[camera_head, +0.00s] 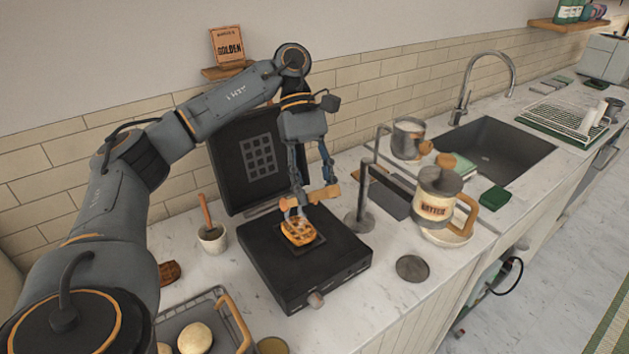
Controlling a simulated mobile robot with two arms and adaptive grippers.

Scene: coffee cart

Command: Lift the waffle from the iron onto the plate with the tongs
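The waffle (299,231) is golden brown and sits on the lower plate of the black waffle iron (318,266), whose lid (250,152) stands open behind it. My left gripper (313,188) is above the iron with its fingers spread around the wooden part of the tongs (322,194). The tongs' tips reach down to the waffle's far edge; whether they grip it I cannot tell. My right gripper is not in view.
The batter jug (436,206) and a metal stand (360,220) are right of the iron. A steel pitcher (408,138) is behind. A cup with a brush (212,238) is at left, a wire tray (205,315) in front. A dark disc (412,268) lies at front right.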

